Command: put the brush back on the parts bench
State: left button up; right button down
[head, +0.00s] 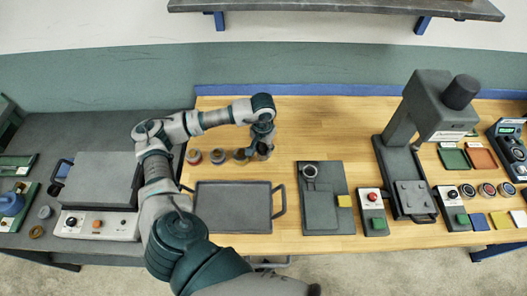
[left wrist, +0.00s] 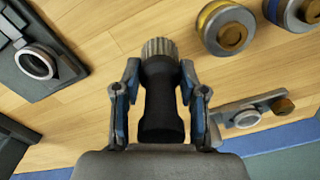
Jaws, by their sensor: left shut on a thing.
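My left gripper (head: 262,147) is over the back part of the wooden bench (head: 340,120) in the head view. In the left wrist view, the left gripper (left wrist: 158,95) is shut on the brush (left wrist: 160,105), which has a dark waisted handle and a pale ridged end. The fingers stand on both sides of the handle. In the head view the brush is mostly hidden by the gripper. I cannot tell whether it touches the bench. My right gripper is not in view.
Several small round pots (head: 217,156) stand left of the gripper. A grey tray (head: 233,207) with handles lies in front. A dark plate with a ring (head: 310,171) and a press (head: 405,150) stand to the right. Bare wood shows behind the plate.

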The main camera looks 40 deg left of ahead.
aim_at(265, 154)
pick_arm(q)
jog(key=shift+w+a+f, duration=0.15)
jog(key=shift+w+a, duration=0.1)
jog(key=shift+w, duration=0.1)
jog(key=shift+a+f, duration=0.1)
jog(key=shift+f, duration=0.2)
jog(key=shift+s+d+f, duration=0.1)
jog(key=shift+d+f, duration=0.1)
jog(key=shift+f, duration=0.35)
jog(key=shift+d+f, duration=0.15)
jog(key=shift+f, duration=0.35)
jog(key=shift+d+f, duration=0.25)
jog(key=shift+d, duration=0.15)
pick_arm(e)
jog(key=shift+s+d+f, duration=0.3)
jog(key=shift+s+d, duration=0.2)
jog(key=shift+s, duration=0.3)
